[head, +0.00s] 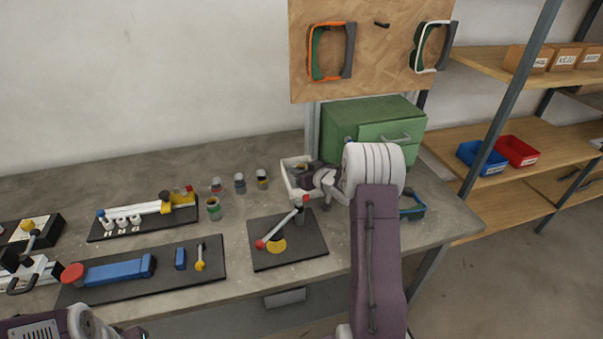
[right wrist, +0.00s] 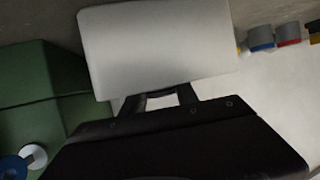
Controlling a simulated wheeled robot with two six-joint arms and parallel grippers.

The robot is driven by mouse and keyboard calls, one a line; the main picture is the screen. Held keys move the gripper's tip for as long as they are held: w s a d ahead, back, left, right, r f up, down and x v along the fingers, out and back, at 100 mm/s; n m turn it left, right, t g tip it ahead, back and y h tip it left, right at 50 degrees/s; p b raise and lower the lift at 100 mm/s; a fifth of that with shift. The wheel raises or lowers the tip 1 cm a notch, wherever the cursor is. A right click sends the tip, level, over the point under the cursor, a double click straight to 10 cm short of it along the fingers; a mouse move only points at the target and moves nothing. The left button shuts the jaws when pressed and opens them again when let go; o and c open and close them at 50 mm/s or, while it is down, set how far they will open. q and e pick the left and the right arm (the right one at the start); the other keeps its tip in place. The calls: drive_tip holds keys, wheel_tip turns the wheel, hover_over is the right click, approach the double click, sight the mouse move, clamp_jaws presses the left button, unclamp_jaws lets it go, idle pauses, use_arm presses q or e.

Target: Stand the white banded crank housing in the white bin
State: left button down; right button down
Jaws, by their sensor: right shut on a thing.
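My right gripper (head: 310,180) is over the white bin (head: 287,181), beside the green cabinet. In the right wrist view its dark fingers (right wrist: 172,98) are shut on a smooth, pale white block-like part (right wrist: 155,50), probably the crank housing. No bands show on the face in view. In the head view the gripper and wrist largely hide the held part, so I cannot tell whether it touches the bin floor or how upright it is. Part of my left arm shows at the bottom left; its fingers are out of view.
The green cabinet (head: 370,122) stands close behind my right wrist. Several small pots (head: 240,183) stand left of the bin. A black plate with a red-knobbed crank (head: 290,255) lies in front.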

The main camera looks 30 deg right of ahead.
drive_tip(key=shift+f, duration=0.1)
drive_tip(key=shift+f, duration=0.15)
drive_tip(key=c, duration=1.2)
unclamp_jaws()
drive_tip(key=shift+r, duration=0.2)
drive_tip(key=shift+s+r, duration=0.15)
drive_tip(key=shift+s, duration=0.05)
drive_tip(key=p+v, duration=0.1)
drive_tip(key=v, duration=1)
drive_tip(key=shift+s, duration=0.3)
